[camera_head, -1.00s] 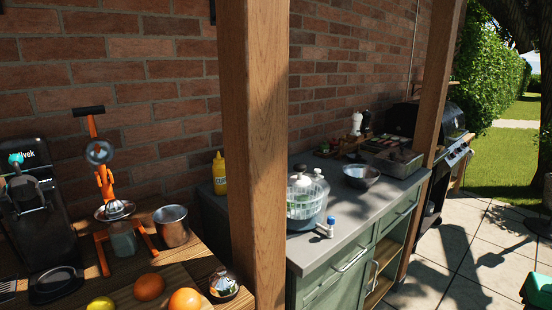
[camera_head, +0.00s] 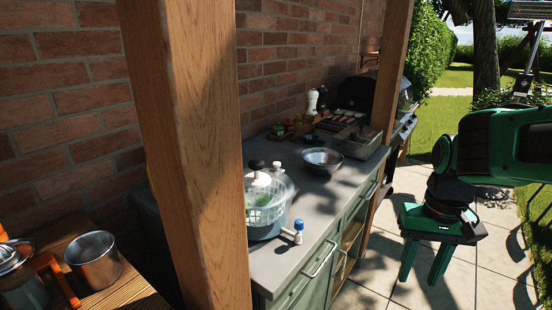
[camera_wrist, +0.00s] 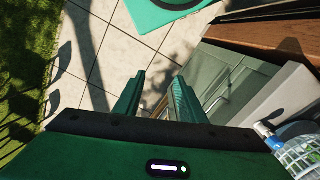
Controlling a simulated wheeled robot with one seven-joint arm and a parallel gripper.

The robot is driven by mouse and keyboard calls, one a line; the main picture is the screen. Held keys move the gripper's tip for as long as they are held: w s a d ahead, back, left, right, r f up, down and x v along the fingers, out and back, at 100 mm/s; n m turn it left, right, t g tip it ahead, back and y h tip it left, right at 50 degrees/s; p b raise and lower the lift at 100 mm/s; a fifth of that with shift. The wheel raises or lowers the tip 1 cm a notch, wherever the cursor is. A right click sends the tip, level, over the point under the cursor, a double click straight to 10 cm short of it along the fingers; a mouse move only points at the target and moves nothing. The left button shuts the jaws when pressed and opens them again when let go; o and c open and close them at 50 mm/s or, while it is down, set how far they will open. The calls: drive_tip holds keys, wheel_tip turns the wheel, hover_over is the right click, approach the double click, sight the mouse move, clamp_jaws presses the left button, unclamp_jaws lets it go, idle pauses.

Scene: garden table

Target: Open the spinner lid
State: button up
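The salad spinner (camera_head: 266,222) stands on the grey counter, a clear bowl with a pale basket inside. Its left side is hidden behind the wooden post. A dark round knob (camera_head: 256,164) shows above it, but I cannot tell how its lid sits. My gripper (camera_head: 423,274) hangs over the patio to the right of the counter, fingers down, apart and empty, well away from the spinner. In the wrist view, my gripper (camera_wrist: 158,78) has its two green fingers apart over paving. The spinner's edge (camera_wrist: 300,150) shows there at the lower right.
A wooden post (camera_head: 185,150) stands left of the spinner. A small blue-capped bottle (camera_head: 298,232) is close to its right. A metal bowl (camera_head: 322,162) and a tray of food sit farther back. A metal pot (camera_head: 94,260) is on the left table. Open patio lies right.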

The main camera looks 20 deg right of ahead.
drive_tip(key=w+r+n+t, duration=0.1)
drive_tip(key=w+r+n, duration=0.1)
drive_tip(key=w+r, duration=0.55)
drive_tip(key=n+t, duration=0.3)
drive_tip(key=n, duration=0.4)
approach(277, 163)
drive_tip(key=shift+y, duration=0.4)
drive_tip(key=x, duration=0.7)
drive_tip(key=shift+w+d+f, duration=0.15)
drive_tip(key=shift+d+f, duration=0.15)
drive_tip(key=shift+f, duration=0.1)
clamp_jaws()
